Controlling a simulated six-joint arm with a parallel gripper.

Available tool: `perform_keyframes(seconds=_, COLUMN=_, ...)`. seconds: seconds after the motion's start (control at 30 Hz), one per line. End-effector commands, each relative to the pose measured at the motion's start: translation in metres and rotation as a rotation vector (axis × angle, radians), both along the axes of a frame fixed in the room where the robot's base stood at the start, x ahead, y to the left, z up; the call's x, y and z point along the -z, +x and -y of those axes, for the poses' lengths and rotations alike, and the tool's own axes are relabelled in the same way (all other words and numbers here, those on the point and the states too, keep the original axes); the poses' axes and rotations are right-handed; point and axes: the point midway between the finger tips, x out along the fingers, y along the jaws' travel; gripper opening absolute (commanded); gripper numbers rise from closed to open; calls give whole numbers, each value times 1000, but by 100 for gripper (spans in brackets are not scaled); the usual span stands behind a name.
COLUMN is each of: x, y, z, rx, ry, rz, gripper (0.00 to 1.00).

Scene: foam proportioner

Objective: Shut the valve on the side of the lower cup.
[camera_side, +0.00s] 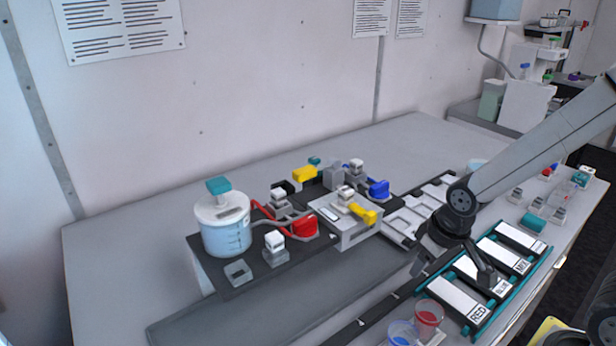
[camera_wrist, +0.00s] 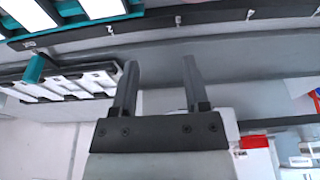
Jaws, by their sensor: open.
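My gripper (camera_wrist: 160,62) is open, with nothing between its two dark fingers in the wrist view. In the side view its end (camera_side: 422,264) hangs above the table, to the right of the apparatus and apart from it. A white vessel with pale blue liquid (camera_side: 226,238) stands at the left end of a dark base plate. Yellow handles show at the middle block (camera_side: 364,213) and farther back (camera_side: 305,174). A red part (camera_side: 304,227) and a blue part (camera_side: 378,189) sit near them. I cannot tell which part is the lower cup's valve.
A red cup (camera_side: 429,320) and a blue cup (camera_side: 401,334) stand at the front. A teal rack with labelled white panels (camera_side: 458,300) lies below my arm. Grey slotted trays (camera_side: 408,222) lie right of the apparatus. The table's left part is clear.

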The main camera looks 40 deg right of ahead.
Motion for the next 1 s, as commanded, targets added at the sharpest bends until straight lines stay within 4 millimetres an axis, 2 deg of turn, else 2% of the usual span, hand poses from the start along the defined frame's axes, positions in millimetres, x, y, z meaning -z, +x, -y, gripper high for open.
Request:
perform_keyframes(seconds=0.67, x=-2, y=4, z=2, rx=21, ry=3, rz=-5, gripper=61)
perform_keyframes(seconds=0.87, x=-9, y=21, z=17, rx=143, ry=19, rz=-41, gripper=61)
perform_keyframes(seconds=1.0, x=-20, y=41, z=39, rx=304, ry=40, rz=-89, gripper=61)
